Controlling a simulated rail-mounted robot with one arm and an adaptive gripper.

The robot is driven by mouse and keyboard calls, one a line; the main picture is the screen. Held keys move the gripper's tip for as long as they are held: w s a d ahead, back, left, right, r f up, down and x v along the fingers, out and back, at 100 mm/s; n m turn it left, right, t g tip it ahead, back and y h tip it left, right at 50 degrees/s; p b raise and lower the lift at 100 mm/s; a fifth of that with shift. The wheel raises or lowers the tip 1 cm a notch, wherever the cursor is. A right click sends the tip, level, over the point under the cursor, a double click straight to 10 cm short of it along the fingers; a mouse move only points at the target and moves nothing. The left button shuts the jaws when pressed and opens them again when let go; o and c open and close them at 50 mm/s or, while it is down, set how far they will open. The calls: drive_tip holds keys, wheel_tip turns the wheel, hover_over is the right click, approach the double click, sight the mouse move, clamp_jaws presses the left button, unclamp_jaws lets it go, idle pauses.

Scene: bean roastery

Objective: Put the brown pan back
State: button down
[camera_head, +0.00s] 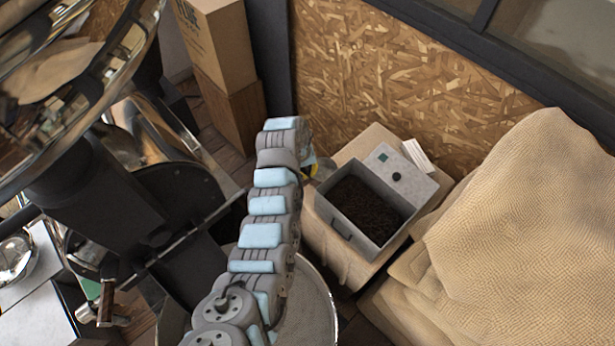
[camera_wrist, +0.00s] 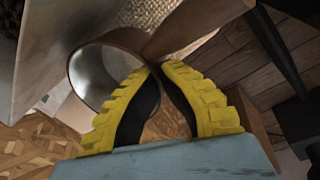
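The brown pan (camera_wrist: 83,62) shows in the wrist view as a round vessel with a brown outside, a shiny metal inside and a broad brown handle (camera_wrist: 190,27) running to the upper right. My gripper (camera_wrist: 156,67) has its yellow fingers drawn together at the tips where the handle meets the rim, and it appears shut on the pan there. In the head view, only a bit of yellow of my gripper (camera_head: 311,170) shows past my arm, beside the left of the grey bin. The pan is mostly hidden there.
The open grey bin (camera_head: 343,228) holds dark beans and stands on a wrapped block; its wall also shows in the wrist view (camera_wrist: 62,40). Burlap sacks (camera_head: 530,220) fill the right. Cardboard boxes (camera_head: 222,50) stand behind, and a dark roaster (camera_head: 95,195) is at left.

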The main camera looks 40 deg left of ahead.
drive_tip(key=shift+f, duration=1.95)
drive_tip(key=shift+f, duration=0.15)
drive_tip(key=c, duration=1.2)
unclamp_jaws()
drive_tip(key=shift+c, duration=0.2)
drive_tip(key=shift+r, duration=0.2)
drive_tip(key=shift+s+a+r, duration=0.15)
drive_tip(key=shift+r, duration=0.85)
drive_tip(key=shift+s+a+r, duration=0.1)
drive_tip(key=shift+s+r, duration=0.05)
drive_tip(key=shift+r, duration=0.85)
wheel_tip(320, 180, up, 8)
drive_tip(key=s+b, duration=0.1)
drive_tip(key=shift+s+a+f, duration=0.15)
drive_tip(key=shift+s+a, duration=0.1)
drive_tip(key=shift+a, duration=0.1)
drive_tip(key=shift+w, duration=0.1)
